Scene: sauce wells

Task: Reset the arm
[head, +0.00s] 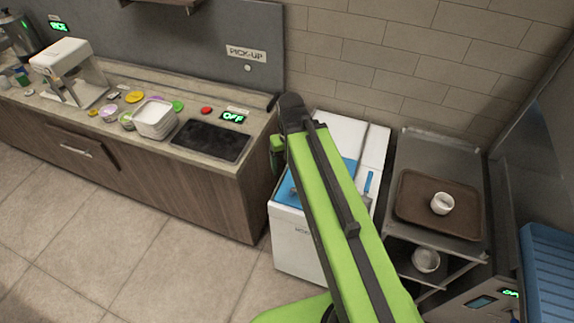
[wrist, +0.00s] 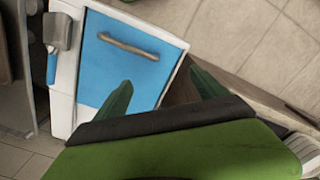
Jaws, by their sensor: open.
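My green arm reaches up from the lower middle of the head view, and its dark end stands at the right end of the wooden counter (head: 215,190), in front of the white chest with a blue lid (head: 285,190). In the wrist view my gripper (wrist: 160,90) shows two dark green fingers spread apart with nothing between them. Beyond the fingers are the blue lid (wrist: 120,60) with its tan handle (wrist: 128,46) and a strip of pale floor. In the head view the fingers are mostly hidden by the arm.
A metal cart (head: 440,150) at right carries a brown tray (head: 415,208) with a white cup (head: 442,203). A bowl (head: 426,260) sits below. Floor at left is clear.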

